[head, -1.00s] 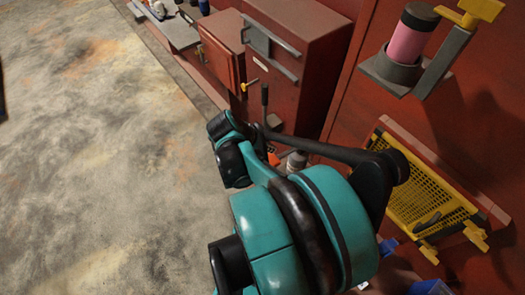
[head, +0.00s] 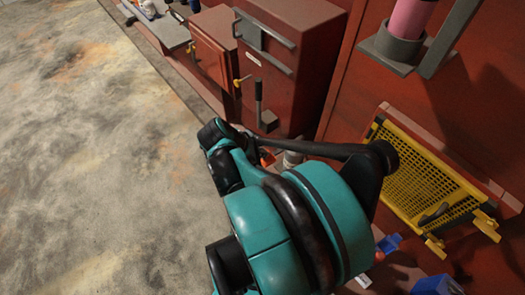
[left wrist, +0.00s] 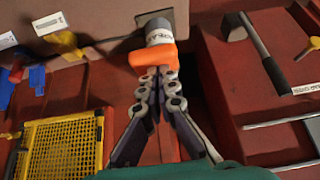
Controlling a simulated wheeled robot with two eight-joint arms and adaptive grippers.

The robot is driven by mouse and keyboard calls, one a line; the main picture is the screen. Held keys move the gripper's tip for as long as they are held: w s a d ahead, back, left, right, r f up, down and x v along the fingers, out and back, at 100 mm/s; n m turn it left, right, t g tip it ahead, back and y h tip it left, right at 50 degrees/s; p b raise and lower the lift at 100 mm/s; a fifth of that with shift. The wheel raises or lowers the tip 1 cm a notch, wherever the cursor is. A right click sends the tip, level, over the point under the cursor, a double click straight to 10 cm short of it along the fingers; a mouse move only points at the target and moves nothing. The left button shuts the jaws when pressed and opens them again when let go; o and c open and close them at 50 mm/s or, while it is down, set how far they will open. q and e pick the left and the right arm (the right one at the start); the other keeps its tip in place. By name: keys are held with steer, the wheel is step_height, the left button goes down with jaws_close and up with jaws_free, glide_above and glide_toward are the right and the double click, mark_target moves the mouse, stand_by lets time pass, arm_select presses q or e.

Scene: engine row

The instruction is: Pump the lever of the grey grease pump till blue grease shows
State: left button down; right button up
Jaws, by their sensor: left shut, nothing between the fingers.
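A small grey block with a dark upright lever (head: 258,98) stands by the red cabinet in the head view; the lever also shows in the left wrist view (left wrist: 262,50). It looks like the grease pump, but I cannot be sure. A grey cylinder with a label (left wrist: 158,32) stands ahead of my left gripper (left wrist: 160,76), with an orange piece (left wrist: 153,57) on its near side. The gripper's fingers are shut and empty, with their tips at the orange piece; I cannot tell if they touch. In the head view my own arm hides the fingers. My right gripper is out of view.
Red cabinets (head: 290,65) stand at the back. The concrete floor (head: 80,180) at the left is clear.

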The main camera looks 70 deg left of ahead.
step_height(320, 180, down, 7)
steer(key=b, duration=0.6)
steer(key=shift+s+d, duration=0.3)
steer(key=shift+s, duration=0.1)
